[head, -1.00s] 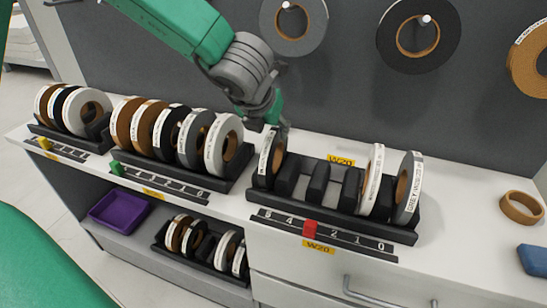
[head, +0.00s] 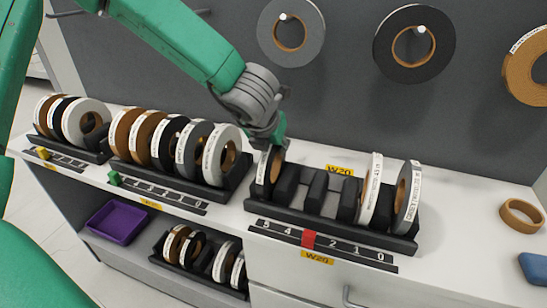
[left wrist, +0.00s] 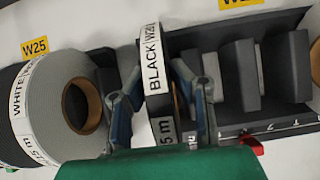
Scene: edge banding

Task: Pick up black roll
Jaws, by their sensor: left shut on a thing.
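The black roll (head: 264,172) stands upright in the left end slot of the W20 rack (head: 332,226). Its white label reading BLACK (left wrist: 153,62) faces the left wrist camera. My left gripper (head: 276,146) comes down on the roll from above and behind. In the left wrist view its fingers (left wrist: 156,100) are on both sides of the roll and shut on it. The roll's lower part is hidden by the rack. My right gripper is not seen.
A white roll (left wrist: 62,105) in the W25 rack is close on the left. Empty dividers (head: 316,192) are to the right, then two rolls (head: 408,198). A brown roll (head: 521,214) and a blue block (head: 535,268) lie at the far right. Large rolls (head: 414,44) hang on the wall.

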